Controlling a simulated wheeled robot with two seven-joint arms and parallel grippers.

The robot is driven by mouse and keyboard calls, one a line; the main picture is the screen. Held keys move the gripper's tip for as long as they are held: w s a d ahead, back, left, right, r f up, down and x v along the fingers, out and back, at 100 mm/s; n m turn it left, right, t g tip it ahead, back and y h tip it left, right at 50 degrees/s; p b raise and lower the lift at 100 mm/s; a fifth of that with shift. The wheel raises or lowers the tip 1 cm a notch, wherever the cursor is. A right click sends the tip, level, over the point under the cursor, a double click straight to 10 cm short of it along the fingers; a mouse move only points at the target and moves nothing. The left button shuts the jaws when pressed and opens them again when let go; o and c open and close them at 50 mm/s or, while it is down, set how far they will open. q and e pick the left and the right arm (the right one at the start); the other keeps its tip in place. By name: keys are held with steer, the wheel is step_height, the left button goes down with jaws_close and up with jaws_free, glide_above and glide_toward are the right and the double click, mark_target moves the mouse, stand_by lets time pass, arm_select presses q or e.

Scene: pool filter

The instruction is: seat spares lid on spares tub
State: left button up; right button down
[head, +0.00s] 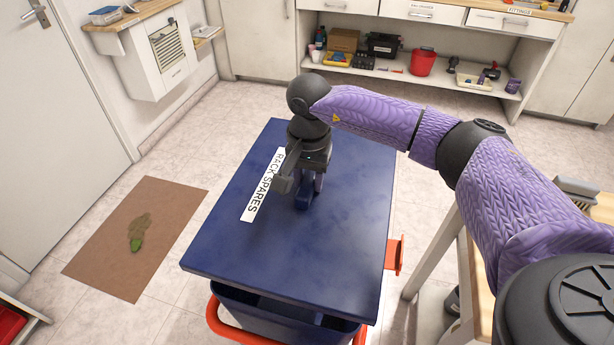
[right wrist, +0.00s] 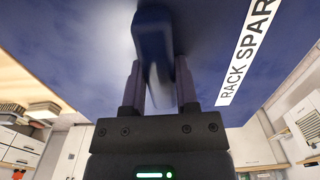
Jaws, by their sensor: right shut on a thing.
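The spares lid (head: 330,245) is a large dark blue slab with a white "RACK SPARES" label. It spans the middle of the head view and fills the top of the right wrist view (right wrist: 80,50). My right gripper (head: 304,196) is shut on the lid's blue handle (right wrist: 153,45), with a finger on each side. The spares tub (head: 275,312), dark blue with an orange-red rail, is under the lid and mostly hidden by it. Its near side shows below the lid's near edge, where a dark gap is visible. I cannot tell whether the lid touches the rim elsewhere.
An orange-red bracket (head: 395,255) juts out at the lid's right side. A wooden-topped bench (head: 470,265) stands at the right, under my right arm. A brown mat (head: 140,235) with a green-brown patch lies on the floor at left. Shelves with a red bucket (head: 422,62) are at the back.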

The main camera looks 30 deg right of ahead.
steer(key=shift+f, duration=0.45)
arm_select(q)
step_height(320, 180, down, 6)
steer(key=s+a+g+b, duration=0.1)
steer(key=s+a+b, duration=0.1)
steer(key=b, duration=0.4)
steer(key=shift+s+y, duration=0.15)
steer(key=shift+y, duration=0.15)
arm_select(e)
step_height(320, 180, down, 8)
arm_select(q)
steer(key=shift+f, duration=0.1)
steer(key=shift+d+f, duration=0.15)
steer(key=shift+d, duration=0.05)
arm_select(e)
steer(key=shift+f, duration=0.25)
arm_select(q)
steer(key=shift+s+f+b, duration=0.15)
steer(key=shift+s+b, duration=0.3)
steer(key=shift+b, duration=0.05)
arm_select(e)
steer(key=shift+f, duration=0.35)
arm_select(q)
steer(key=shift+w+a+f, duration=0.1)
steer(key=shift+w+f, duration=0.15)
steer(key=shift+w, duration=0.1)
arm_select(e)
steer(key=shift+f, duration=0.25)
